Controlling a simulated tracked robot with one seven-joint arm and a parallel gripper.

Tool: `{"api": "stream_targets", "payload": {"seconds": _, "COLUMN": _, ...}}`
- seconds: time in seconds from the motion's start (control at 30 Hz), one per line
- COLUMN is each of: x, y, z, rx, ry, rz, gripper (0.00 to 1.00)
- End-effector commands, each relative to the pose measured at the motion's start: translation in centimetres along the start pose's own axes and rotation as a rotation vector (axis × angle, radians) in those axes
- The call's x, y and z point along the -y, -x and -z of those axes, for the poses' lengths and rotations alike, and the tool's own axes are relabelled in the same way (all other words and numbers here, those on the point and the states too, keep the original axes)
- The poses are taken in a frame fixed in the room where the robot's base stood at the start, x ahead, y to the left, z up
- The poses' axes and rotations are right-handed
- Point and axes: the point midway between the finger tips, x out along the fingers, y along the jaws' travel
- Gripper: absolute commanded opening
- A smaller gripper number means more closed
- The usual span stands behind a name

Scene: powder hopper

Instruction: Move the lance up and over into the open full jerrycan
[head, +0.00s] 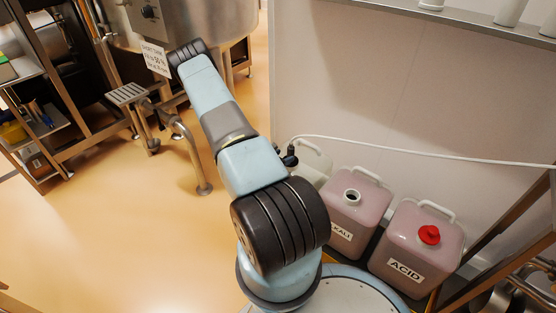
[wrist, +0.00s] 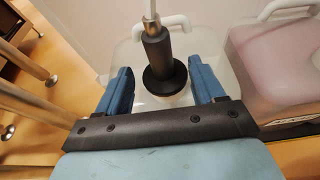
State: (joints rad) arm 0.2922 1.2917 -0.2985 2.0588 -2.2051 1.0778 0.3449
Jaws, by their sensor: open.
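The lance (wrist: 157,55) has a black grip with a wide round flange at its lower end. It stands upright on the translucent, pale jerrycan (wrist: 135,62), its lower part hidden. In the head view the lance's black top (head: 290,158) shows beside my arm, above the pale jerrycan (head: 316,160). My gripper (wrist: 160,68) is open, with one blue finger on each side of the lance; I cannot tell whether they touch it. The head view does not show my gripper. The open full jerrycan (head: 356,220) is pinkish, with an uncapped neck and a partly hidden label ending in "KALI".
A pinkish ACID jerrycan (head: 415,245) with a red cap (head: 429,234) stands at the right. A white hose (head: 420,146) runs from the lance across to the right. The wall (head: 400,80) is close behind the jerrycans. A steel tank (head: 205,20) stands at upper left.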

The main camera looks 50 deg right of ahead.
Motion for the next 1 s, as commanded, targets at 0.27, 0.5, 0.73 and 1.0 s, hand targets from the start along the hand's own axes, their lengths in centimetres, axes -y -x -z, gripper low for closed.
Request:
{"api": "stream_targets", "payload": {"seconds": 0.27, "x": 0.0, "y": -3.6, "z": 0.0, "rx": 0.000, "ry": -0.001, "rz": 0.001, "gripper": 0.68}}
{"api": "stream_targets", "payload": {"seconds": 0.5, "x": -0.1, "y": -6.0, "z": 0.0, "rx": 0.000, "ry": -0.002, "rz": 0.000, "gripper": 0.68}}
{"api": "stream_targets", "payload": {"seconds": 0.73, "x": -0.1, "y": -6.9, "z": 0.0, "rx": 0.000, "ry": -0.001, "rz": -0.001, "gripper": 0.68}}
{"api": "stream_targets", "payload": {"seconds": 1.0, "x": -0.1, "y": -6.9, "z": 0.0, "rx": 0.000, "ry": -0.001, "rz": 0.000, "gripper": 0.67}}
